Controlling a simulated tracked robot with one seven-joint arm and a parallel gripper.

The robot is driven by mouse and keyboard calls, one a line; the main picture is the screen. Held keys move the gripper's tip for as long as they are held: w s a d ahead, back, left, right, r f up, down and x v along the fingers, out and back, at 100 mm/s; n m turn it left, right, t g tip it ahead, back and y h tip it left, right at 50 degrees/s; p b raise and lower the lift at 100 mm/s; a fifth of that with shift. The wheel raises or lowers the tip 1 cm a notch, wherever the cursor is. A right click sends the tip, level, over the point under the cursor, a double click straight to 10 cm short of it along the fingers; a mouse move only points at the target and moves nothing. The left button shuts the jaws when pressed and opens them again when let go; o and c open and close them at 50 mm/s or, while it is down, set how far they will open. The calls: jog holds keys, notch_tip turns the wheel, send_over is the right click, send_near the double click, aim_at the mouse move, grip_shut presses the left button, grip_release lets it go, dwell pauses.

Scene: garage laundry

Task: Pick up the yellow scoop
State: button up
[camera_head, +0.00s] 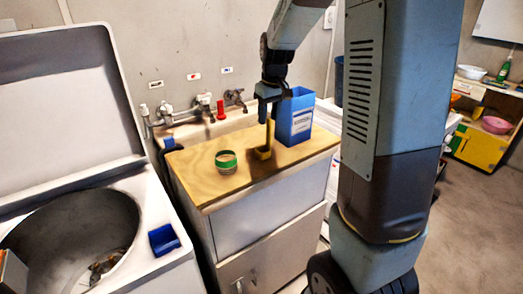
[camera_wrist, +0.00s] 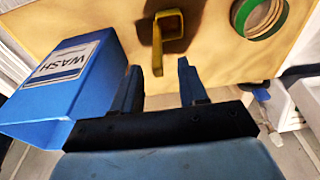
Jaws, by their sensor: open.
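The yellow scoop (camera_head: 263,151) stands on the wooden counter top (camera_head: 205,185), with its handle pointing up. In the wrist view the scoop (camera_wrist: 169,24) lies ahead of my fingertips, its handle end toward the space between the fingers. My gripper (camera_head: 268,112) is above the scoop, near its handle, pointing down. The head view does not show clearly whether the fingers surround the handle.
A blue box labelled WASH (camera_wrist: 70,80) stands close beside my gripper; it is also in the head view (camera_head: 296,118). A green-banded round container (camera_head: 226,162) stands left of the scoop. Taps (camera_head: 170,112) are behind. An open top-loading washer (camera_head: 70,235) is at left.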

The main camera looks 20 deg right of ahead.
send_over(267, 142)
jog(key=f, duration=0.4)
jog(key=shift+s+d, duration=0.1)
jog(key=shift+d, duration=0.2)
jog(key=shift+f, duration=0.7)
grip_shut()
